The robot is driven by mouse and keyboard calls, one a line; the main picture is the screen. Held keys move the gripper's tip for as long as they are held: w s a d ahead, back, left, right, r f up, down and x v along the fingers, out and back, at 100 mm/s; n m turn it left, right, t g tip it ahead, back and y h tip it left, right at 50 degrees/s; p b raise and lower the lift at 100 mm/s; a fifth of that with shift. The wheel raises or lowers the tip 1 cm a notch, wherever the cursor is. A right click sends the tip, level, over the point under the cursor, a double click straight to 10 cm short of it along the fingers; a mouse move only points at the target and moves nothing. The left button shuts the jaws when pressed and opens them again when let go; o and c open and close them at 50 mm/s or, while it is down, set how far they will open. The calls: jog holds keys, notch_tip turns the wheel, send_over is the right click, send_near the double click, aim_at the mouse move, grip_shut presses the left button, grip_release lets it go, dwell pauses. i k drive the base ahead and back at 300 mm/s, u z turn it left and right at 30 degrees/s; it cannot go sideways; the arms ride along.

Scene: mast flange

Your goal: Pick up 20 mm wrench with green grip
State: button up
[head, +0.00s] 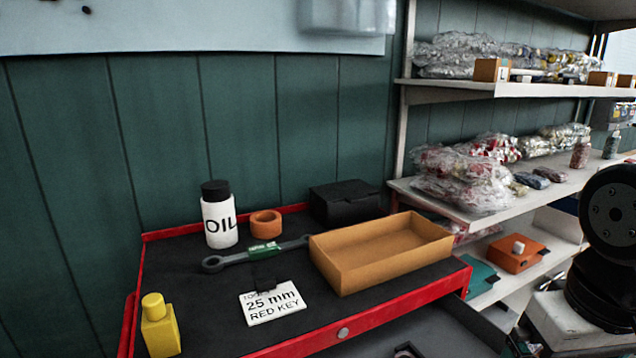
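A dark wrench with a green grip (264,248) lies on the black top of the red-edged tool cart (190,300). Its ring end is at the left, and its other end reaches the left side of an open tan box (350,278). Small pale marking on the grip is too small to read. My gripper is not in view; only a black part of my arm shows at the right edge.
Behind the wrench stand a white OIL bottle (219,218), an orange ring (266,224) and a black box (345,202). A yellow bottle (160,328) stands at the front left. Shelves with bagged goods (465,175) are at the right.

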aim_at(262, 252)
jog(key=k, duration=0.5)
jog(key=z, duration=2.15)
jog(key=k, duration=1.8)
jog(key=u, duration=2.25)
jog(key=i, duration=1)
